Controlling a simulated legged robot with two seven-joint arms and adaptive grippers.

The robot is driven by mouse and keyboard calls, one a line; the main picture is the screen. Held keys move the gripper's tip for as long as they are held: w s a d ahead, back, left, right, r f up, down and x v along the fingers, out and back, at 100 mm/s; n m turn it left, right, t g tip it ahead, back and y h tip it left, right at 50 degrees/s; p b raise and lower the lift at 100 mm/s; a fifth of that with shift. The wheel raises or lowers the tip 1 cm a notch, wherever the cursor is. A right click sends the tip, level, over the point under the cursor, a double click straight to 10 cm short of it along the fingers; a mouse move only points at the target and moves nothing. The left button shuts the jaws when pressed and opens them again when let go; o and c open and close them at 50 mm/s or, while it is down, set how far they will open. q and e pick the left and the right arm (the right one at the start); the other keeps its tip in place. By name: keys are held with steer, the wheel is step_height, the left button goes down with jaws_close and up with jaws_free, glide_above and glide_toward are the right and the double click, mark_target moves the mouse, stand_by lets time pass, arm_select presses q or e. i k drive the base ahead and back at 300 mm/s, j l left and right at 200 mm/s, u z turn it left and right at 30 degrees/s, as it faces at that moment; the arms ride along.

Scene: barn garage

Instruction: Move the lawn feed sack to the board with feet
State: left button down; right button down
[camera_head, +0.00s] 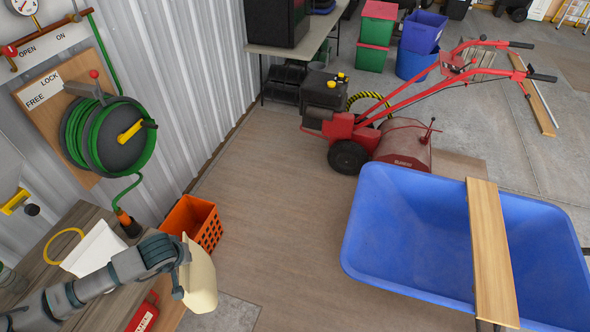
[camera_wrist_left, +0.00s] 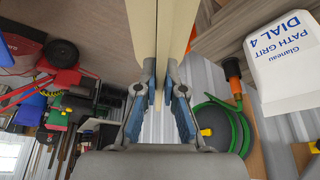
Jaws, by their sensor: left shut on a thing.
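A cream sack (camera_head: 203,280), which I take to be the lawn feed sack, is in my left gripper (camera_head: 182,270) at the lower left of the head view. It hangs upright past the bench's right edge; no print shows on it. In the left wrist view the fingers (camera_wrist_left: 160,95) are closed on the thin cream sack (camera_wrist_left: 143,30) from both sides. A wooden board (camera_head: 490,250) lies across the blue tub at the right; I cannot see feet under it. My right gripper is not in view.
An orange crate (camera_head: 193,222) stands close behind the sack. A white container (camera_head: 95,248) and a red item (camera_head: 143,315) are on the bench (camera_head: 75,222). The blue tub (camera_head: 400,235) and red tiller (camera_head: 380,135) stand right. The floor between bench and tub is clear.

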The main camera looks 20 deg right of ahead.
mark_target(495, 279)
steer(key=z, duration=2.75)
steer(key=i+j+z, duration=0.15)
steer(key=z, duration=1.05)
steer(key=i+j, duration=0.1)
steer(key=j, duration=0.25)
steer(key=i+j, duration=0.15)
steer(key=j, duration=0.2)
steer(key=i+j, duration=0.1)
steer(key=j, duration=0.25)
steer(key=i+j, duration=0.15)
steer(key=j, duration=0.15)
